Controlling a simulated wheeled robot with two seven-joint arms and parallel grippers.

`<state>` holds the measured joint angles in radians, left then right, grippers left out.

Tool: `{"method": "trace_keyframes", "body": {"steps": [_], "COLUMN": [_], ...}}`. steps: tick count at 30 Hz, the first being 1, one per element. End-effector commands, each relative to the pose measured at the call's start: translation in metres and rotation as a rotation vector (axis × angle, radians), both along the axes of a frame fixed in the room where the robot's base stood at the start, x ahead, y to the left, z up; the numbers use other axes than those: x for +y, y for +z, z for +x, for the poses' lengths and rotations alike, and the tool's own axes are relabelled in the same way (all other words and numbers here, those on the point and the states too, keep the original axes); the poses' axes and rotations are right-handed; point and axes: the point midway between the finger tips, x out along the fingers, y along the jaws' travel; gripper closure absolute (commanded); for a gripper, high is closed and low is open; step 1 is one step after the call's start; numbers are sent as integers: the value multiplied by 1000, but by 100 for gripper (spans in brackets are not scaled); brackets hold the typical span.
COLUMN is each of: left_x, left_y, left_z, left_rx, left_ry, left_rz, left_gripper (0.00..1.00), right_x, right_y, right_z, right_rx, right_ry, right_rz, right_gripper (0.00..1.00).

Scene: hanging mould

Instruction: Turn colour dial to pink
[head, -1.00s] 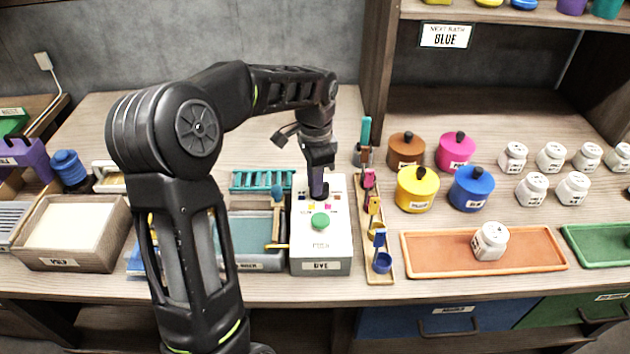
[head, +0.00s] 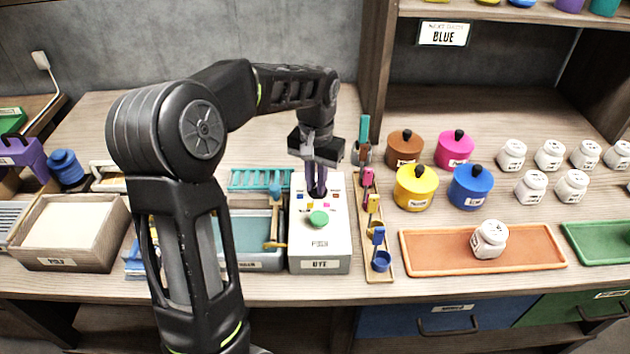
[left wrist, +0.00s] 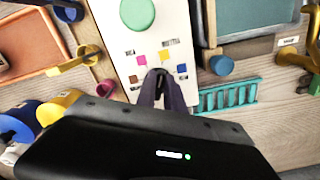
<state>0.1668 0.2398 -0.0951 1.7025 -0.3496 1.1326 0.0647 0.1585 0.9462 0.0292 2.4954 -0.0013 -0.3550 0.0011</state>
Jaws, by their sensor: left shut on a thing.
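The white dye box (head: 335,235) stands on the bench with a green button (head: 319,219) on top. Small coloured squares surround its dial, among them pink (left wrist: 141,60), yellow (left wrist: 164,56), blue (left wrist: 181,68) and brown. My left gripper (head: 316,190) points down at the back part of the box. In the left wrist view its purple fingers (left wrist: 160,88) are shut on the dark dial (left wrist: 158,73), which they mostly hide. I cannot tell which colour the dial points to. My right gripper is not in view.
A rack of coloured scoops (head: 371,225) stands close to the right of the box. A teal-filled tray (head: 250,264) is close on its left. Coloured pots, white jars and an orange tray (head: 420,262) are further right. A sign (head: 443,33) reads BLUE.

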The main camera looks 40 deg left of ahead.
Motion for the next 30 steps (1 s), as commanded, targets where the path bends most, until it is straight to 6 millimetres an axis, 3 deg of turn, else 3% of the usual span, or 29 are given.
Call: {"method": "trace_keyframes", "body": {"steps": [21, 30], "left_x": [-6, -7], "left_y": [1, 1], "left_z": [4, 6], "left_rx": [-3, -3], "left_ry": [666, 848], "left_rz": [1, 0], "left_gripper": [100, 100], "right_x": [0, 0], "right_y": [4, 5], "right_z": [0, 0], "right_rx": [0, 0], "right_ry": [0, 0], "right_rz": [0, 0], "right_gripper": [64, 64]}}
